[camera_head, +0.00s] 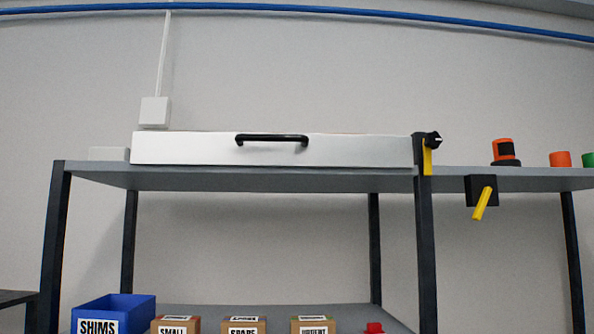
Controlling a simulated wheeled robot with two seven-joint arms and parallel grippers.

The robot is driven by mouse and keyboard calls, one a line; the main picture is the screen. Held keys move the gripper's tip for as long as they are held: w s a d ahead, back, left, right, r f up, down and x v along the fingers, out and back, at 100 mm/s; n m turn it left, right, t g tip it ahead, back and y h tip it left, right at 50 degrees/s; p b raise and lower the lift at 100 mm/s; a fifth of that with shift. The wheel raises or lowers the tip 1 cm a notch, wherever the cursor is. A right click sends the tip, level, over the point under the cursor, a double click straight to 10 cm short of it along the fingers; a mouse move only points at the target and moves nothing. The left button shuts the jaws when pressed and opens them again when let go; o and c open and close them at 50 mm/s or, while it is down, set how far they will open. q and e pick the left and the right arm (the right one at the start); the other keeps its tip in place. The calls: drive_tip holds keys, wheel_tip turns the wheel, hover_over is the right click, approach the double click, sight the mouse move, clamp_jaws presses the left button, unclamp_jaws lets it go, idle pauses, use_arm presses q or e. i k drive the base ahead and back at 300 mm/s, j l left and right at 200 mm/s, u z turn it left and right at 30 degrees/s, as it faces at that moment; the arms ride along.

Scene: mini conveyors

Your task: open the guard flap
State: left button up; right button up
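The guard flap (210,148) is a long white panel with a black bar handle (272,139) at its upper middle. It sits on the grey tabletop (300,180) and looks closed, its front face towards me. A dark post with a black knob (433,140) and a yellow strip (427,157) stands at its right end. What is behind the flap is hidden. Neither of my grippers shows in the head view.
A black box with a yellow lever (484,203) hangs at the front edge on the right. Orange (502,150) and green (588,160) round parts stand on the top there. A blue SHIMS bin (130,307) and several labelled boxes (243,325) are on the lower shelf.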

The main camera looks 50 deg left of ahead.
sight(147, 147)
drive_tip(key=u, duration=1.7)
